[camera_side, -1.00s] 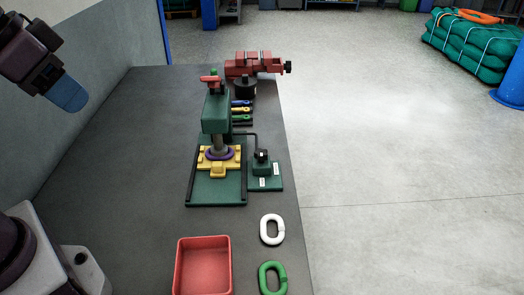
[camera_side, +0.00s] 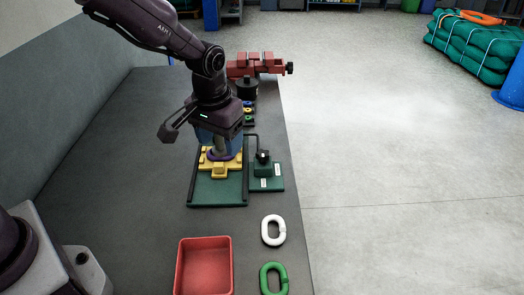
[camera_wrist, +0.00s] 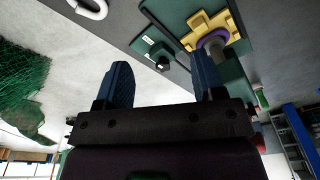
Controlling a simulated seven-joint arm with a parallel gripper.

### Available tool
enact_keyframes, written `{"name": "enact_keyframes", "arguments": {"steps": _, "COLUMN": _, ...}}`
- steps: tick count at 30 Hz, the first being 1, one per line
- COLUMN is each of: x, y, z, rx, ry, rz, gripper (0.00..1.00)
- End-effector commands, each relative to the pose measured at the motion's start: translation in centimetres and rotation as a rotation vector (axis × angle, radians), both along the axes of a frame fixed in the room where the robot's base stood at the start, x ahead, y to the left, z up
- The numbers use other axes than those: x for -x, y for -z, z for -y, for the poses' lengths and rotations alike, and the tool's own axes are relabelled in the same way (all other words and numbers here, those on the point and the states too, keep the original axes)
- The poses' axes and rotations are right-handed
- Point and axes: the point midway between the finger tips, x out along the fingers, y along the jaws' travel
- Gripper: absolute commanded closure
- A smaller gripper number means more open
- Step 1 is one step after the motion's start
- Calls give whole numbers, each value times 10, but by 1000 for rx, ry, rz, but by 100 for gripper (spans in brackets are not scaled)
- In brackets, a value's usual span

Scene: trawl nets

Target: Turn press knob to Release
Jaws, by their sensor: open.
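The press knob (camera_side: 262,155) is a small black knob on a green control box at the right of the press, with white labels on the plate in front of it. It also shows in the wrist view (camera_wrist: 162,65). The green press (camera_side: 217,192) holds a yellow fixture (camera_side: 219,171) with a purple ring (camera_side: 221,154) on it. My gripper (camera_side: 218,147) is in front of the press column, left of the knob and apart from it. In the wrist view my gripper (camera_wrist: 163,80) has its blue fingers spread with nothing between them. My arm hides the press's upper part.
A red tray (camera_side: 205,268), a white link (camera_side: 273,230) and a green link (camera_side: 273,279) lie at the front. A red vise (camera_side: 258,65) stands behind the press. The bench's left side is clear. A thin black pipe runs from the press to the control box.

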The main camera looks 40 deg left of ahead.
Motion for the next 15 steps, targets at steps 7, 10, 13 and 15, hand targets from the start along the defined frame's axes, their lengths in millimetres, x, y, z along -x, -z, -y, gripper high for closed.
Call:
{"name": "enact_keyframes", "arguments": {"steps": 7, "x": -75, "y": 20, "z": -4, "rx": -101, "ry": -104, "rz": 180, "gripper": 37}}
{"name": "enact_keyframes", "arguments": {"steps": 10, "x": -95, "y": 6, "z": 0, "rx": -67, "ry": -146, "rz": 263, "gripper": 37}}
{"name": "enact_keyframes", "arguments": {"steps": 13, "x": -98, "y": 12, "z": -1, "rx": -59, "ry": -165, "rz": 274, "gripper": 37}}
{"name": "enact_keyframes", "arguments": {"steps": 15, "x": -101, "y": 19, "z": -2, "rx": -60, "ry": -166, "rz": 273, "gripper": 37}}
